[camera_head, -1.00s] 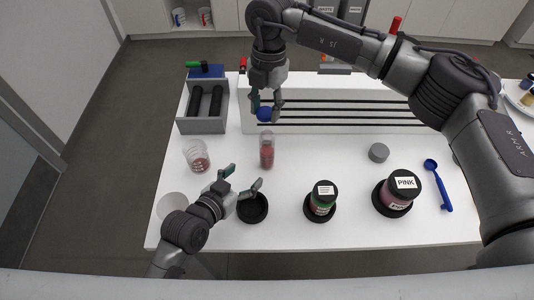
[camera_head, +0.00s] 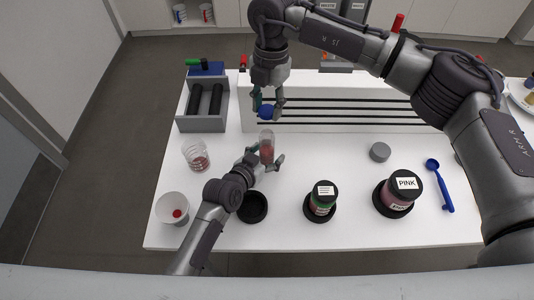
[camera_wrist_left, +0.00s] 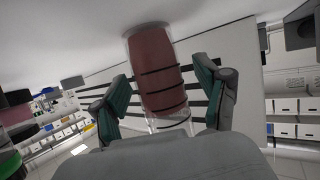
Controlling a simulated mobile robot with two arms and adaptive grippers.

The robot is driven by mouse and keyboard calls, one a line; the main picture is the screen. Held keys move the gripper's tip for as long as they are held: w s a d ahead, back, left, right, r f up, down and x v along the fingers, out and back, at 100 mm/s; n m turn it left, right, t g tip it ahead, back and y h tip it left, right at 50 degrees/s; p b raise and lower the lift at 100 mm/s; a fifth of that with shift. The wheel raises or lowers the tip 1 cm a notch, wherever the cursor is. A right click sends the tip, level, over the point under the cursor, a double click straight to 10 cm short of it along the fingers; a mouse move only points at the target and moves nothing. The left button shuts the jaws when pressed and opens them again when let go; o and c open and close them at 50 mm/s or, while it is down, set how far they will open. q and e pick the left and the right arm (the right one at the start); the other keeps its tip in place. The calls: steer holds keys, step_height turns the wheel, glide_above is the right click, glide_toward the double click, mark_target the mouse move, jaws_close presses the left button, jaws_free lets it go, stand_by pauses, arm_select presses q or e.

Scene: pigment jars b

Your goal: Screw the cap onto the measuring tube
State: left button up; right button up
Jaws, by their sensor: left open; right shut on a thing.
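The measuring tube (camera_head: 267,148) stands upright on the white table, clear with dark red contents in its lower part. My left gripper (camera_head: 264,158) is open with its fingers on either side of the tube. In the left wrist view the tube (camera_wrist_left: 156,70) shows between the two green-padded fingers, with gaps at both sides. My right gripper (camera_head: 266,106) is above and behind the tube, pointing down, shut on the blue cap (camera_head: 266,112). The cap is apart from the tube's top.
A clear beaker (camera_head: 196,156) with red contents and a white cup (camera_head: 173,208) stand left. A grey cap (camera_head: 380,152) and blue scoop (camera_head: 440,186) lie right.

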steer(key=shift+s, duration=0.1)
arm_select(q)
steer(key=shift+s, duration=0.1)
steer(key=shift+c, duration=0.7)
jaws_close()
arm_select(e)
steer(key=shift+f, duration=2.45)
steer(key=shift+f, duration=0.1)
steer(key=shift+f, duration=0.8)
steer(key=shift+a+f, duration=0.1)
steer(key=shift+f, duration=0.45)
